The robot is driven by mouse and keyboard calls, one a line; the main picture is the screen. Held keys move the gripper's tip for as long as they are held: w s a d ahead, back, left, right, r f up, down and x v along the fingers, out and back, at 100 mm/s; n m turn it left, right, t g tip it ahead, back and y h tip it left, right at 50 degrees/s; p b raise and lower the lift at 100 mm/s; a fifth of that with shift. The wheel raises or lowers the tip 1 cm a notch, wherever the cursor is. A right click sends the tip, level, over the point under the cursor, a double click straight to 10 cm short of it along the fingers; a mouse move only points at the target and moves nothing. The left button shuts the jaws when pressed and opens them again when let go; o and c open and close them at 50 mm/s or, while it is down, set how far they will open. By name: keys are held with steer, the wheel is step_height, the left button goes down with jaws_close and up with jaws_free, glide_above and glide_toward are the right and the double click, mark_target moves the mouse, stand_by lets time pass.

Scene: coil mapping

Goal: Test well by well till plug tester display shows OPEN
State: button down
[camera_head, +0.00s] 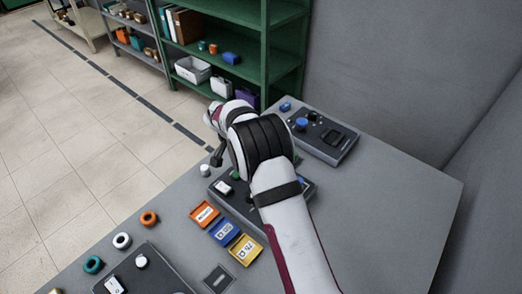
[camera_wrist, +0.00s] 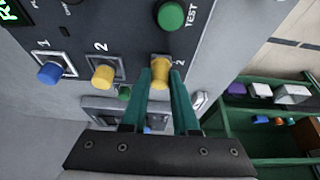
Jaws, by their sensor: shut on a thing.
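In the wrist view a dark tester panel (camera_wrist: 125,25) fills the upper part. A blue plug (camera_wrist: 50,72) sits at the well marked 1, and a yellow plug (camera_wrist: 103,75) at the well marked 2. My gripper (camera_wrist: 162,78) has its teal fingers shut on another yellow plug (camera_wrist: 161,66), at a third well whose label is partly covered. I cannot tell how deep that plug sits. The green TEST button (camera_wrist: 171,15) is above it. A corner of the display (camera_wrist: 12,12) shows green characters, cut off and unreadable. In the head view my arm hides most of the tester (camera_head: 226,190).
Orange (camera_head: 204,214), blue (camera_head: 223,232) and yellow (camera_head: 245,249) labelled trays lie in front of the tester. Rings, including a teal one (camera_head: 93,264), lie at the left. Another device (camera_head: 335,140) stands behind. Green shelves (camera_head: 285,60) stand beyond the table. The table's right side is clear.

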steer(key=c, duration=0.8)
jaws_free()
steer(key=shift+o, duration=0.2)
step_height(320, 180, up, 7)
steer(key=s+d+r+n+g+y, duration=0.15)
steer(key=s+r, duration=0.25)
steer(key=s, duration=0.4)
steer(key=s+d+r, duration=0.3)
steer(key=s, duration=0.4)
steer(key=s+d+r+g+y, duration=0.15)
steer(key=s+r, duration=0.25)
steer(key=s, duration=0.4)
steer(key=s+a+f+n+y, duration=0.1)
steer(key=s+f+n+y, duration=0.1)
steer(key=s, duration=1.6)
steer(key=shift+s+f, duration=0.15)
steer(key=shift+f, duration=0.05)
